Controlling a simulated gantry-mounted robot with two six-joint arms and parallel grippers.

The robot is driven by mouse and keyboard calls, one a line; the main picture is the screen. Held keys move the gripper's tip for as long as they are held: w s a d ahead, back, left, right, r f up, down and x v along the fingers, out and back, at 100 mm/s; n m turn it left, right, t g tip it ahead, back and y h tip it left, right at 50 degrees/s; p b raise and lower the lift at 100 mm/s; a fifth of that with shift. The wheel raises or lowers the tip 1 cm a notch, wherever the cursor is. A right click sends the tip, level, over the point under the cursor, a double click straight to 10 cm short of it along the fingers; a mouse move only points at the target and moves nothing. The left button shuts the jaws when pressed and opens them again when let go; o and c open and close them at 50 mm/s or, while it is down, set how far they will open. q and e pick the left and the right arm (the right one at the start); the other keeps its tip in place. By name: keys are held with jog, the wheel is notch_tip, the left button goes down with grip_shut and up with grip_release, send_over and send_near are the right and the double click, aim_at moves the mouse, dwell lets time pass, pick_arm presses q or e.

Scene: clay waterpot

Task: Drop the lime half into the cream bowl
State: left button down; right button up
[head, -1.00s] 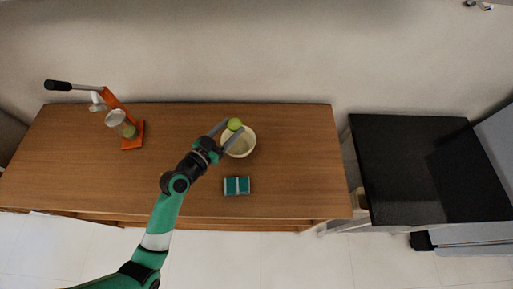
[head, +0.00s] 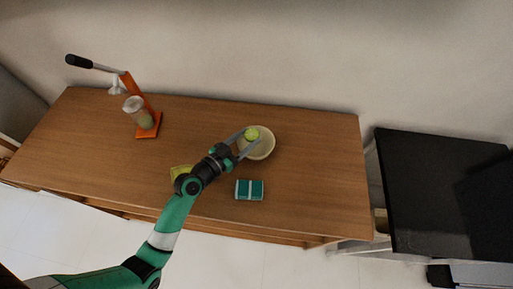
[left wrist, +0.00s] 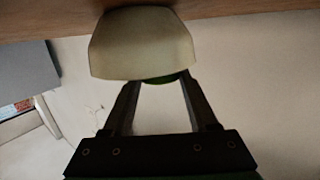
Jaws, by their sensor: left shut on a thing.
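The lime half (head: 252,134) is light green and sits between the fingertips of my left gripper (head: 254,137) in the head view. The gripper is shut on it, over the back left part of the cream bowl (head: 263,150). In the left wrist view, the bowl (left wrist: 143,45) shows at the top, with the table beyond it. Only a dark green sliver of the lime half (left wrist: 163,78) shows at the bowl's rim there, between the fingers (left wrist: 160,88); the bowl hides the rest. I cannot tell whether the lime touches the bowl. My right gripper is not in view.
A teal box (head: 249,190) lies on the wooden table (head: 310,175) in front of the bowl. A yellow object (head: 180,172) is partly hidden by my left arm. An orange lever press (head: 149,123) stands at the left. The table's right part is clear. A black-topped unit (head: 440,180) stands beyond.

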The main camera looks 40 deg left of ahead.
pick_arm(q)
jog(key=shift+c, duration=0.5)
grip_release()
jog(key=s, duration=0.3)
jog(key=s+r, duration=0.1)
jog(key=s, duration=0.6)
jog(key=shift+s+d+r, duration=0.1)
jog(key=shift+s+r, duration=0.1)
jog(key=shift+s, duration=0.05)
jog(key=shift+s+d+r, duration=0.1)
jog(key=shift+s+r, duration=0.1)
jog(key=shift+s, duration=0.3)
jog(key=shift+d, duration=0.1)
